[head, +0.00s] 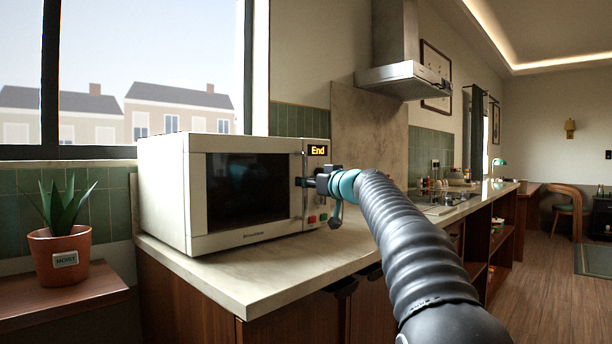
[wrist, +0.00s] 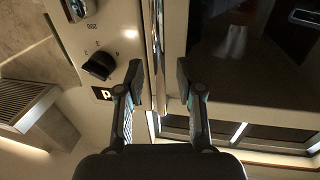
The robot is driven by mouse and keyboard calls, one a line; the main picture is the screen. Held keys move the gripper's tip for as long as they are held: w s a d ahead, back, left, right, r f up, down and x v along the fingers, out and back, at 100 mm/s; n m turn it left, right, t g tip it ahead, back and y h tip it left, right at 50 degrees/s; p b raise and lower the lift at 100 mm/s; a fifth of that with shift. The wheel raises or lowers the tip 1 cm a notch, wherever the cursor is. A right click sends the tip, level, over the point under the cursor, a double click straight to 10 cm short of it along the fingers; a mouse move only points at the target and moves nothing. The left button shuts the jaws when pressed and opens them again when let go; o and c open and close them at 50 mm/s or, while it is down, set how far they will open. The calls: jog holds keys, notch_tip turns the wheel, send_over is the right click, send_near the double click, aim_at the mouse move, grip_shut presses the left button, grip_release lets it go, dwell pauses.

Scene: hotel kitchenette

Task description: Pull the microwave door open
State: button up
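The white microwave (head: 166,190) stands on the counter with its dark-windowed door (head: 248,187) shut. Its display (head: 317,150) reads "End". A slim upright metal handle (head: 305,207) runs down the door's right edge, beside the control panel. My gripper (head: 303,182) is at mid-height of the handle. In the wrist view the handle (wrist: 157,40) passes between the two fingertips of my gripper (wrist: 158,82), with a gap showing on both sides. The gripper is open around the handle. A dark knob (wrist: 99,66) lies beside the left finger in that view.
The marble counter (head: 262,270) has bare room in front of the microwave. A potted plant (head: 62,255) stands on a lower wooden shelf (head: 70,306) at the left. A range hood (head: 400,80) hangs over the cooktop (head: 440,200) farther right.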

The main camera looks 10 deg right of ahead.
jog(key=shift+x, duration=0.85)
grip_shut()
